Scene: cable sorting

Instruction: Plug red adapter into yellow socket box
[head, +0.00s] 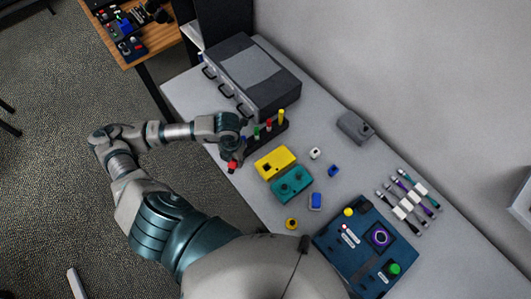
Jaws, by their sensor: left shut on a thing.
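The yellow socket box (284,157) lies on the table near the middle of the head view, with a dark opening on its top face. My left gripper (235,157) is to the left of this box, over the table's front edge, and it is shut on the small red adapter (232,167). The adapter shows at the gripper's tip, apart from the yellow box. The fingers are small and partly hidden by the arm. My right gripper is not in view.
A teal box (291,184) stands close to the yellow one. A dark rack with coloured pegs (269,125) and a grey drawer unit (254,75) are behind. A dark blue panel (345,243) is at lower right.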

